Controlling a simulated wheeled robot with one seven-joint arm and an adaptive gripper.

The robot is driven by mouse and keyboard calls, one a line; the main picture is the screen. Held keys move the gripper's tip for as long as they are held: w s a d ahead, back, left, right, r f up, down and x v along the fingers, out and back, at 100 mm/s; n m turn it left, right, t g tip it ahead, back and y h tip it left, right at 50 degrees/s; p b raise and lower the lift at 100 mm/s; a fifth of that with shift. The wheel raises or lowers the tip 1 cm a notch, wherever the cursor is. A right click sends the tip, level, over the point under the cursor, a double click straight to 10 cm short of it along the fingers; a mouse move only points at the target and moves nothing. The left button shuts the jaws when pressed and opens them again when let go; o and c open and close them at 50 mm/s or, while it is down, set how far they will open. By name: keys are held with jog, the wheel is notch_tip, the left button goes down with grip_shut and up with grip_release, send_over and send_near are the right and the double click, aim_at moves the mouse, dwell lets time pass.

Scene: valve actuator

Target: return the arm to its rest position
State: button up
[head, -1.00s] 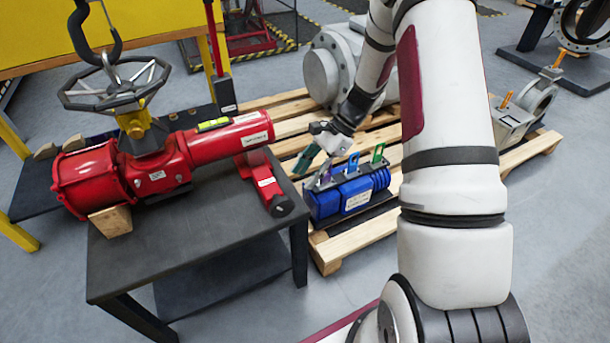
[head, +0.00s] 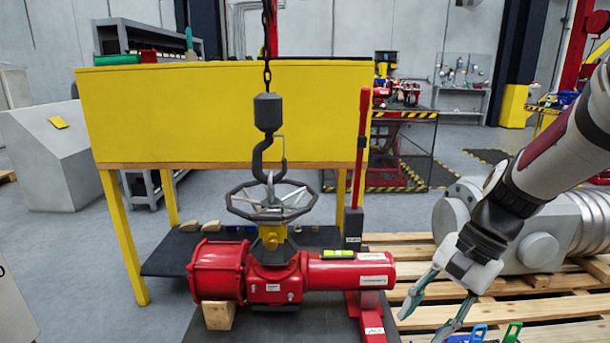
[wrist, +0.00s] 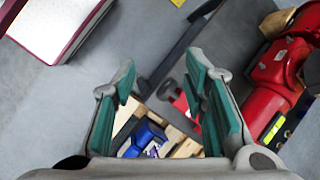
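My gripper (head: 422,325) hangs at the right of the head view, over the wooden pallet, with its teal-padded fingers apart. In the wrist view my gripper (wrist: 162,90) is open, with nothing between the fingers. Part of the red actuator (wrist: 268,75) also shows at the right of the wrist view. My arm reaches in from the right edge of the head view.
A blue unit (wrist: 143,137) lies on the pallet (head: 412,295) below my gripper. A large grey valve body (head: 545,250) stands close behind my gripper. A chain hook (head: 268,150) hangs over the handwheel, before a yellow panel (head: 180,110). Grey floor lies beyond.

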jog(key=s+r+n+t+h, duration=0.1)
jog(key=s+r+n+h, duration=0.3)
jog(key=s, duration=0.7)
jog(key=s+r+n+t+h, duration=0.1)
jog(key=s+r+n, duration=0.3)
jog(key=s, duration=0.7)
notch_tip(320, 180, up, 17)
jog(key=n+t+p, duration=0.1)
jog(key=t+p, duration=0.2)
jog(key=p, duration=1.3)
jog(key=shift+a+n+p, duration=0.2)
jog(key=shift+n+p, duration=0.1)
jog(key=shift+p, duration=0.1)
jog(key=shift+r, duration=0.1)
